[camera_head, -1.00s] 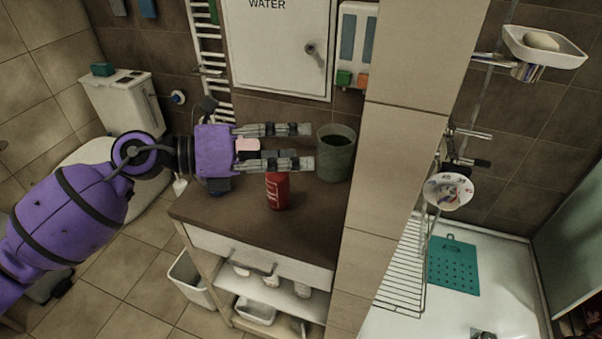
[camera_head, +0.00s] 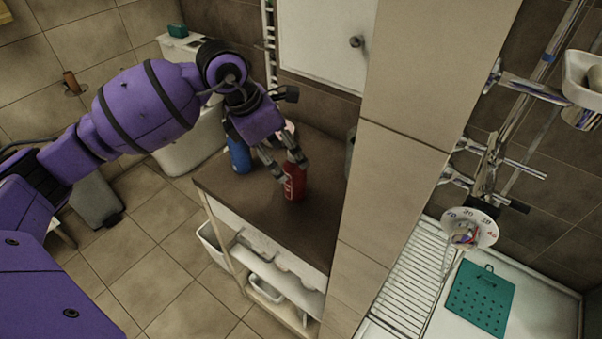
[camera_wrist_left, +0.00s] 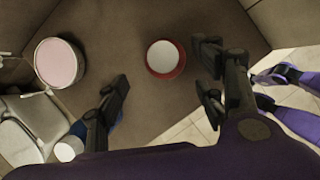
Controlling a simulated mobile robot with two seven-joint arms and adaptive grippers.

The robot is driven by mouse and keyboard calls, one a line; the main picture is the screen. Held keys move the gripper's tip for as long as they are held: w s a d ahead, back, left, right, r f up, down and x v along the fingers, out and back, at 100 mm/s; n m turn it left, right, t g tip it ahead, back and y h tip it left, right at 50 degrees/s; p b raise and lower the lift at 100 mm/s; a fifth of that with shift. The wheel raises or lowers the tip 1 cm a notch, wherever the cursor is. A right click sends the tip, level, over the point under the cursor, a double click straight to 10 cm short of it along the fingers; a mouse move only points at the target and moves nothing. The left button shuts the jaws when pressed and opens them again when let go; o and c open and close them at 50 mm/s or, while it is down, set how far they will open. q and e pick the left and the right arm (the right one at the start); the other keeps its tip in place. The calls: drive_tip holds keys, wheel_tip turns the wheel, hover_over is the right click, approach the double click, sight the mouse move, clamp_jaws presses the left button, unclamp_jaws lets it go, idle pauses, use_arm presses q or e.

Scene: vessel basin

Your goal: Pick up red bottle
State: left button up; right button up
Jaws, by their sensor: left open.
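The red bottle (camera_head: 295,183) stands upright on the brown counter top. My left gripper (camera_head: 281,172) is open and points down over it, with the fingers at the bottle's upper part in the head view. In the left wrist view the red bottle (camera_wrist_left: 164,59) is seen from above with a white top. It lies between the spread fingers of my left gripper (camera_wrist_left: 163,78), nearer the far side of the gap, with visible space on both sides. The gripper covers part of the bottle's top in the head view. My right gripper is not seen.
A blue bottle (camera_head: 238,154) stands at the counter's left edge. A round container with a pale pink top (camera_wrist_left: 60,63) is left of the fingers in the wrist view. A tiled wall (camera_head: 388,150) bounds the counter on the right. The counter's front (camera_head: 283,232) is clear.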

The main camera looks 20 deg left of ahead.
sight(294, 169)
use_arm(q)
drive_tip(key=x, duration=0.3)
drive_tip(key=p+x, duration=0.1)
drive_tip(key=x, duration=0.1)
drive_tip(key=shift+s+d+f, duration=0.15)
drive_tip(key=shift+d+f, duration=0.15)
drive_tip(key=shift+d, duration=0.15)
drive_tip(key=shift+d+f, duration=0.1)
drive_tip(key=shift+f, duration=0.4)
drive_tip(key=c, duration=1.4)
